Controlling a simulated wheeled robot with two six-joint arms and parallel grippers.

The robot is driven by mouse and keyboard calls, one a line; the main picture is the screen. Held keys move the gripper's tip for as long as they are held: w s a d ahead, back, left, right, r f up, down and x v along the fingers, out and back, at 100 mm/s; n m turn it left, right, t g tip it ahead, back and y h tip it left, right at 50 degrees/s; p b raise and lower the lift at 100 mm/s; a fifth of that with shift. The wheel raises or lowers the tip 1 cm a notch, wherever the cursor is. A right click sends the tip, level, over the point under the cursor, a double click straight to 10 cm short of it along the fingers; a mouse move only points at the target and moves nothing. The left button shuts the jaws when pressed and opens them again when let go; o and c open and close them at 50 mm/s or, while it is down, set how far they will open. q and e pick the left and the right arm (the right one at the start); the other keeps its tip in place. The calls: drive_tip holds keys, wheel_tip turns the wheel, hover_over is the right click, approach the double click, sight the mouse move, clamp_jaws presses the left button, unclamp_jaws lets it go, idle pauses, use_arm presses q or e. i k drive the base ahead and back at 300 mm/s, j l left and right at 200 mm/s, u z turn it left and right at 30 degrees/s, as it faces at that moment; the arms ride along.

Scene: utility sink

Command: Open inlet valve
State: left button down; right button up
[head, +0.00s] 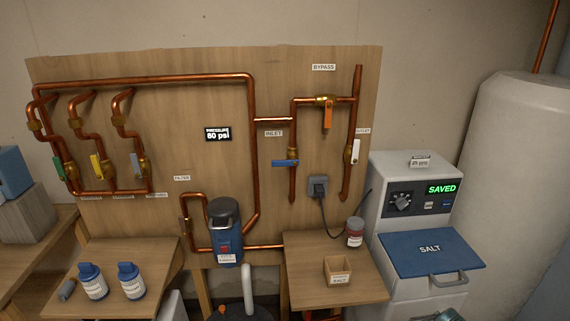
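The inlet valve (292,154) is a brass body on a vertical copper pipe, right of centre on the wooden panel, below the INLET label (273,133). Its blue lever handle (285,163) lies horizontal, across the vertical pipe. Nothing touches the handle. Neither of my grippers shows in the head view.
The orange-handled bypass valve (328,116) and white-handled valve (355,151) are close on the right. A grey outlet (318,187) with a cord sits below. A blue filter housing (226,232), a small shelf (320,290) and the softener's blue salt lid (430,254) stand lower.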

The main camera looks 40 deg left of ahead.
sight(293, 162)
drive_tip(key=u, duration=1.5)
